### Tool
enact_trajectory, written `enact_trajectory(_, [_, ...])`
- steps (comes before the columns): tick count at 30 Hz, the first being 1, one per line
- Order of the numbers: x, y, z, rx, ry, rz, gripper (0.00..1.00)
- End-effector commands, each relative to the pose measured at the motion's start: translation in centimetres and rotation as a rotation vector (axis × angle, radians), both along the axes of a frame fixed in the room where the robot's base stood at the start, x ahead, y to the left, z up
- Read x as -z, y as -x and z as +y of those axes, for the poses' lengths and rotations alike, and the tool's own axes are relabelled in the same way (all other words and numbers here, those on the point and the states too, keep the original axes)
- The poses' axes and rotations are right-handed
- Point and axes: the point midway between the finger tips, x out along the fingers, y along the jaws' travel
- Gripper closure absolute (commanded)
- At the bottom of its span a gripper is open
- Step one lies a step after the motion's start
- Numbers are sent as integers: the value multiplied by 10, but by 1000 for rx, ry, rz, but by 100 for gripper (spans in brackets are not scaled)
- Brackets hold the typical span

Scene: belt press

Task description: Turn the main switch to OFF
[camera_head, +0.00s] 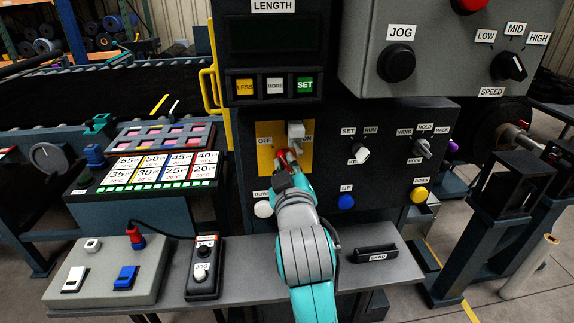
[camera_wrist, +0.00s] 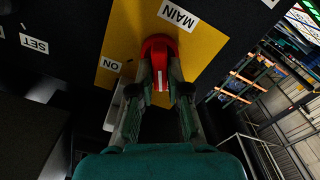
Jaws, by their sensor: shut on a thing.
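The main switch is a red knob (camera_head: 284,154) on a yellow plate (camera_head: 265,162) of the dark control panel, between the OFF label (camera_head: 264,141) and the ON label (camera_head: 308,138). My gripper (camera_head: 290,160) is at the knob and partly hides it. In the wrist view the red knob (camera_wrist: 158,45) sits between the two fingers of my gripper (camera_wrist: 160,82), which are shut on it. The MAIN label (camera_wrist: 178,14) and the ON label (camera_wrist: 111,65) show beside it. The OFF label is not visible there.
A light grey piece (camera_head: 296,131) stands out just above the knob. A white button (camera_head: 263,209) and a blue button (camera_head: 346,202) flank my arm below. The key switch (camera_head: 360,154) is to the right. A grey shelf (camera_head: 240,262) with a pendant (camera_head: 205,268) lies under my arm.

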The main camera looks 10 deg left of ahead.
Motion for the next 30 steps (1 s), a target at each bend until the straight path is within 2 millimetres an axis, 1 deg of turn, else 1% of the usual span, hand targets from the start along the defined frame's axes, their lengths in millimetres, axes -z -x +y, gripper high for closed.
enact_trajectory(6, [1,0,1,-1,145,-41,100])
enact_trajectory(12, [2,1,2,-1,234,-67,100])
enact_trajectory(19, [2,1,2,-1,281,-80,100])
enact_trajectory(30, [2,1,2,-1,289,-83,100])
